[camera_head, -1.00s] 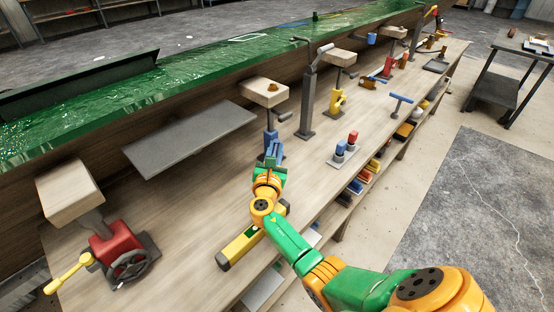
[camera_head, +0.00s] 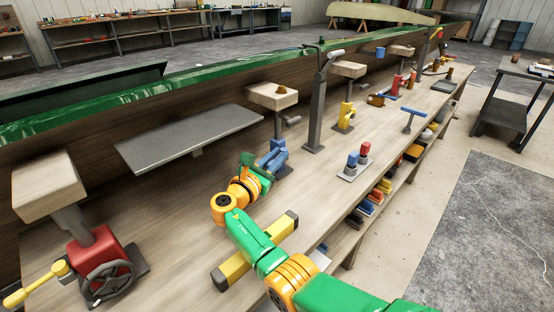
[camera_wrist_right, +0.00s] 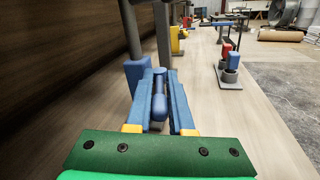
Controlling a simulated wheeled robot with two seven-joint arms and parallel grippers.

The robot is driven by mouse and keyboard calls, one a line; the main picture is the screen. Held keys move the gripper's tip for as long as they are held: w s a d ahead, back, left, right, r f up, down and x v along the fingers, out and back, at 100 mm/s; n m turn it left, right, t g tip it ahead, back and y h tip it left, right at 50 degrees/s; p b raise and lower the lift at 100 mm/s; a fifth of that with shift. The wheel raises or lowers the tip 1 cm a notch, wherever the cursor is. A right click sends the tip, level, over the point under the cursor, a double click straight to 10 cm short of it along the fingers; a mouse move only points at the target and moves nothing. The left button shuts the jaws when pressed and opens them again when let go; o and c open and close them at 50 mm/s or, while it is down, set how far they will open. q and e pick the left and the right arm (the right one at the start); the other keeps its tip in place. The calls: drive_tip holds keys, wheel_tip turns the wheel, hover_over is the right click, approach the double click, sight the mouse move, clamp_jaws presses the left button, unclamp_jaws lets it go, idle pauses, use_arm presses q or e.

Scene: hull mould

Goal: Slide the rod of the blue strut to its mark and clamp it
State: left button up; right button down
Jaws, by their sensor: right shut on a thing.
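The blue strut (camera_head: 281,144) stands on the bench, with a dark rod (camera_head: 277,122) rising to a wooden pad (camera_head: 272,95). In the right wrist view its blue body (camera_wrist_right: 136,73) and dark rod (camera_wrist_right: 131,30) are just left of my fingers. My right gripper (camera_head: 273,158) is at the front of the strut, with its blue fingers shut on a rounded blue handle (camera_wrist_right: 158,98). The handle's link to the strut is partly hidden by the fingers. I cannot make out a mark on the rod. My left gripper is not in view.
A red strut (camera_head: 104,255) with a handwheel stands at front left, and a yellow strut (camera_head: 346,115) farther back. A grey post (camera_head: 318,105) stands just beyond the blue strut. A yellow level (camera_head: 232,270) lies under my right arm. A grey plate (camera_head: 190,135) is at left.

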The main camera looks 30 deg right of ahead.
sight(268, 166)
drive_tip(key=c, duration=0.8)
unclamp_jaws()
drive_tip(key=shift+d+f, duration=0.1)
drive_tip(key=v, duration=0.7)
drive_tip(key=shift+p, duration=0.4)
